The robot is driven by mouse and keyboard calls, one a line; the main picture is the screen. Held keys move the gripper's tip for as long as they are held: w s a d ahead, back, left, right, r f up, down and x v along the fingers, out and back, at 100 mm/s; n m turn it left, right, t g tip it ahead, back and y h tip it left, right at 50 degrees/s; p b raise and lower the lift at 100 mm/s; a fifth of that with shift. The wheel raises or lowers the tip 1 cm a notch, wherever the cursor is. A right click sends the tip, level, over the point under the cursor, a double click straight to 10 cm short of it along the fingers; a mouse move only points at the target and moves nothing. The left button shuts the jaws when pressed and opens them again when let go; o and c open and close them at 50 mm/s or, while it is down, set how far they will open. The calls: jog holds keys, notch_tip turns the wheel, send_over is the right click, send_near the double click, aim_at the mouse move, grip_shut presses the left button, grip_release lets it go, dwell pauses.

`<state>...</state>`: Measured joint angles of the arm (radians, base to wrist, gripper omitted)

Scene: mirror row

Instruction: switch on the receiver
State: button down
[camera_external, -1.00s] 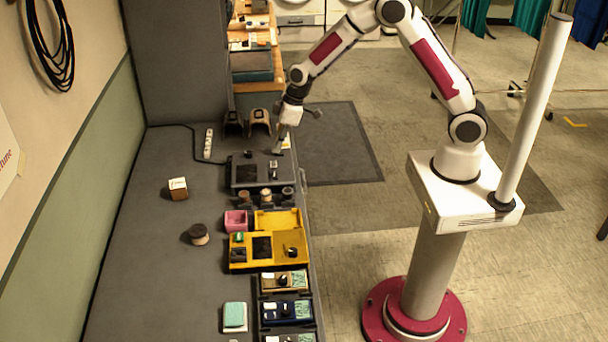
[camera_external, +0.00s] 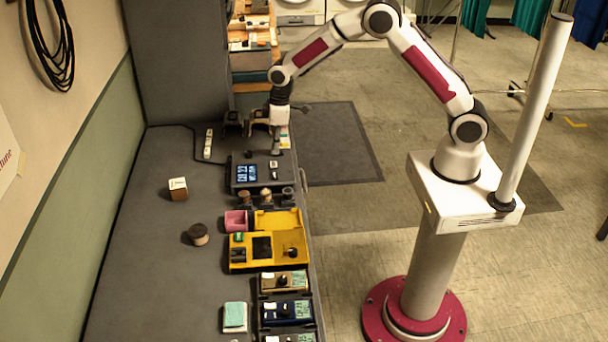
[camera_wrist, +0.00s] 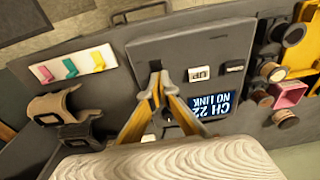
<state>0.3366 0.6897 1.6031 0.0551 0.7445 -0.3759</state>
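The receiver is a dark grey box (camera_external: 240,184) at the far part of the bench, beyond the yellow unit. Its display (camera_external: 247,172) is lit; in the wrist view the display (camera_wrist: 222,108) reads "CH 22 NO LINK", upside down. Two small light-and-dark controls (camera_wrist: 199,74) and (camera_wrist: 234,67) sit on its face. My gripper (camera_external: 275,152) points down at the receiver's far end. In the wrist view my gripper (camera_wrist: 158,72) has its fingertips together over the receiver's face, with nothing seen between them. Whether the tips touch the face cannot be told. The fingers hide part of the panel.
Round knobs or jars (camera_external: 266,197), a pink box (camera_external: 236,221) and a yellow unit (camera_external: 240,265) stand nearer. The bench's left side is mostly clear.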

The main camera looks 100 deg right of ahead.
jog(key=shift+s+f, duration=0.35)
jog(key=shift+s, duration=0.8)
jog(key=shift+r, duration=0.35)
notch_tip(320, 180, up, 12)
jog(key=shift+s+f, duration=0.15)
jog(key=shift+s, duration=0.25)
jog(key=shift+d, duration=0.1)
jog(key=shift+s+r+t, duration=0.9)
jog(key=shift+r+t, duration=0.25)
jog(key=shift+t, duration=0.25)
